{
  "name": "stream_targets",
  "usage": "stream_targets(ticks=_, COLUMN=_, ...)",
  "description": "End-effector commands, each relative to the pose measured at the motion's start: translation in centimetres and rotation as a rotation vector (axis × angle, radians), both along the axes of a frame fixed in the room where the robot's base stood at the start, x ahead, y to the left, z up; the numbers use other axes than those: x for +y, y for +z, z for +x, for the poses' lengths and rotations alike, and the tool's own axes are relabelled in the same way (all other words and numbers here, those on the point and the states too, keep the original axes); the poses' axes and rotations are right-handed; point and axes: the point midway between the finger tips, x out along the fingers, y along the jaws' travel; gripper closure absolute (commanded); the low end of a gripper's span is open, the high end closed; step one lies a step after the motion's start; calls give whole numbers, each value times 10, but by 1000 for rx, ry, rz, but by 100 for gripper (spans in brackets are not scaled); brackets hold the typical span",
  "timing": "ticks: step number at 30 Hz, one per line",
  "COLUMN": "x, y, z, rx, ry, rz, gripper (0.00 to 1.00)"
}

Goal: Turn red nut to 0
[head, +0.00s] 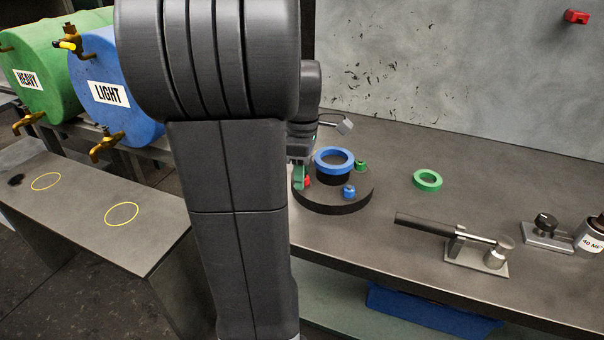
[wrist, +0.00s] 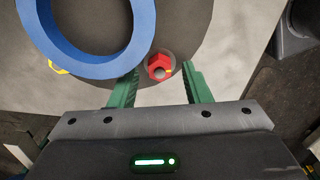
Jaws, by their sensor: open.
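The red nut (wrist: 159,65) sits on the round dark base (head: 333,205), in the wrist view just beyond and between my green fingertips. It shows a small orange-yellow mark at its lower right; no number is readable. In the head view the red nut (head: 307,181) is partly hidden by my gripper (head: 300,180). My gripper (wrist: 161,80) is open and empty, with one finger on each side of the nut's near end. I cannot tell whether either finger touches it.
A blue ring (head: 334,160) stands close beside my left finger in the wrist view. A blue nut (head: 349,192) and a green nut (head: 361,165) are on the same base. A green ring (head: 427,180) and a long-handled tool (head: 445,228) lie to the right on the bench.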

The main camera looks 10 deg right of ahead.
Motion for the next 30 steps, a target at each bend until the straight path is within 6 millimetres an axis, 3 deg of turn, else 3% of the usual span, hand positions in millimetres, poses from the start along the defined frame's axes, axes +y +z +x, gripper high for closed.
stream_targets(ticks=9, x=0, y=-2, z=0, rx=0, ry=0, rz=0, gripper=56)
stream_targets(ticks=16, x=0, y=-2, z=0, rx=0, ry=0, rz=0, gripper=100)
stream_targets(ticks=30, x=0, y=0, z=0, rx=2, ry=-106, rz=1, gripper=100)
